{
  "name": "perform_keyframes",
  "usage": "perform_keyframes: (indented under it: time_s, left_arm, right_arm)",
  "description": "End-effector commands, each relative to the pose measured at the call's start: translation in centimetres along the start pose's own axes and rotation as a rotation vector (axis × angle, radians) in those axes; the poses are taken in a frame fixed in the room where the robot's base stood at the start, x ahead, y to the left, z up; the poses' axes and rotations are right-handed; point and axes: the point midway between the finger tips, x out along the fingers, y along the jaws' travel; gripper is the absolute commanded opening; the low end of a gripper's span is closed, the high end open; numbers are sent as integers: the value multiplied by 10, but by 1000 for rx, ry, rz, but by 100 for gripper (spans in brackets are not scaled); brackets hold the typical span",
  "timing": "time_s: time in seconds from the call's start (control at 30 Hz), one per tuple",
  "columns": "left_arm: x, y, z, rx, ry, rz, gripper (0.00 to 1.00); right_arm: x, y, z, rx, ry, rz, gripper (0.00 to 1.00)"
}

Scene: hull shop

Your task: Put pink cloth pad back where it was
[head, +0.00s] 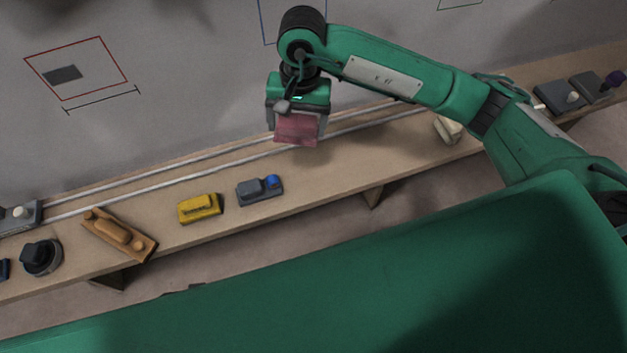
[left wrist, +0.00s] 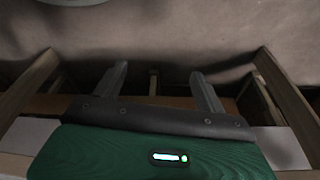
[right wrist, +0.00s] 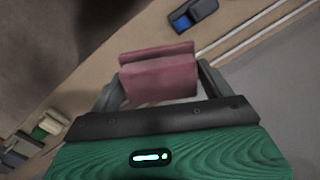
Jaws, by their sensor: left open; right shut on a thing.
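The pink cloth pad (head: 296,129) is held in my right gripper (head: 296,118), above the long wooden shelf (head: 345,154). In the right wrist view the pad (right wrist: 158,76) sits between the two fingers of my right gripper (right wrist: 158,84), which are shut on it. The pad looks clear of the shelf, though the exact gap is hard to tell. My left gripper (left wrist: 161,80) is open and empty in the left wrist view. My left gripper does not show in the head view.
On the shelf stand a grey-blue tool (head: 259,190), a yellow block (head: 199,208), a wooden plane-like tool (head: 120,233) and a round dark item (head: 41,257). A cream object (head: 447,129) lies right of the pad. Two pale rails (head: 150,188) run along the back. Shelf between pad and cream object is bare.

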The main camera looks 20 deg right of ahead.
Motion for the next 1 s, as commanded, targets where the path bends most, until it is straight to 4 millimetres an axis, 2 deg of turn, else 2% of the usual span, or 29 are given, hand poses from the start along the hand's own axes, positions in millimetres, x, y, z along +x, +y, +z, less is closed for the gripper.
perform_keyframes:
  time_s: [0.13,0.23,0.33,0.47,0.8,1.0]
  left_arm:
    - [-21,0,-6,-3,14,1,73]
    - [-30,0,-8,-3,17,2,73]
    - [-33,0,-8,-3,17,2,73]
    - [-34,0,-8,-3,16,2,73]
    - [-34,0,-9,-3,18,2,73]
    - [-35,0,-9,-3,19,1,73]
  right_arm:
    - [3,22,-14,-31,52,59,61]
    - [1,29,-18,-40,66,75,61]
    - [10,33,-20,-42,68,83,61]
    - [39,35,-21,-42,63,84,61]
    - [128,41,-27,-40,65,81,61]
    - [153,43,-30,-41,68,79,61]
